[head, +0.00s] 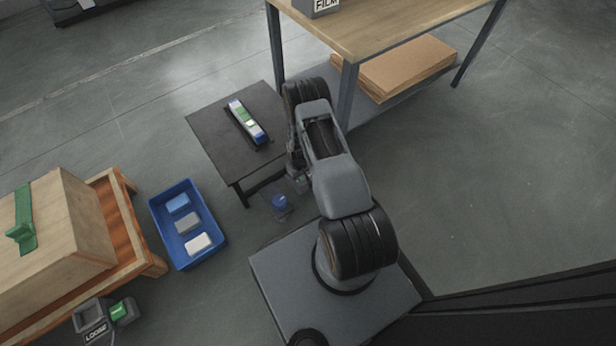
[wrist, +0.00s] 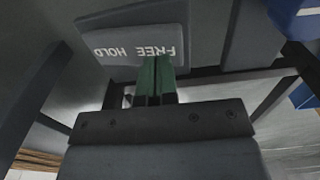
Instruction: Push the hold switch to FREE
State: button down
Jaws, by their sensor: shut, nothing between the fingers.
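The hold switch's grey plate (wrist: 130,32) is at the top of the wrist view, with the words FREE and HOLD upside down. FREE is on the right and HOLD on the left. My gripper (wrist: 156,62) has its green fingers closed together, with their tips over the plate's lower edge beside FREE. I cannot tell whether they touch it. The switch's moving part is not distinguishable, so its position cannot be told. In the head view my gripper (head: 302,184) is low beside the small dark table, and the plate is not clear there.
The small dark table (head: 205,124) carries a long holder with a blue, green and white bar (head: 247,122). A wooden workbench (head: 385,28) stands behind my arm. A blue bin (head: 163,225) with several blocks is at left. Open floor (head: 500,150) lies to the right.

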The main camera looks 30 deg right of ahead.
jog(key=shift+f+b, duration=1.25)
jog(key=shift+f, duration=0.2)
dwell(0.4)
jog(key=shift+r, duration=0.15)
jog(key=shift+r+p, duration=2.55)
jog(key=shift+r, duration=0.9)
